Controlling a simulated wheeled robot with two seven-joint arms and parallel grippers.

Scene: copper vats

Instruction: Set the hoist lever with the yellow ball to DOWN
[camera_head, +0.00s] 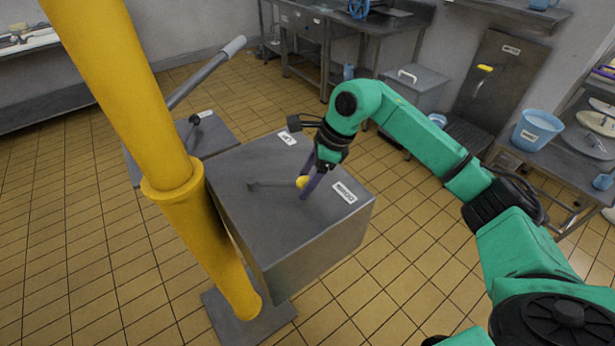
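The hoist lever (275,184) is a thin dark rod on top of a grey metal box (235,162), with its yellow ball (301,182) at the right end. The rod lies low over the top and points right, toward the longer white label (344,192); a shorter label (287,138) is at the back edge. The print is too small to read surely. My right gripper (307,184) reaches down with purple fingers on either side of the ball. Whether they grip it is unclear. My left gripper is out of view.
A thick yellow post (190,205) on a grey base plate (275,320) stands close in front of the box's left side. A lower grey box with another lever (193,122) is behind it. Benches (300,30) and a blue tub (537,130) are farther back. Tiled floor is open at left.

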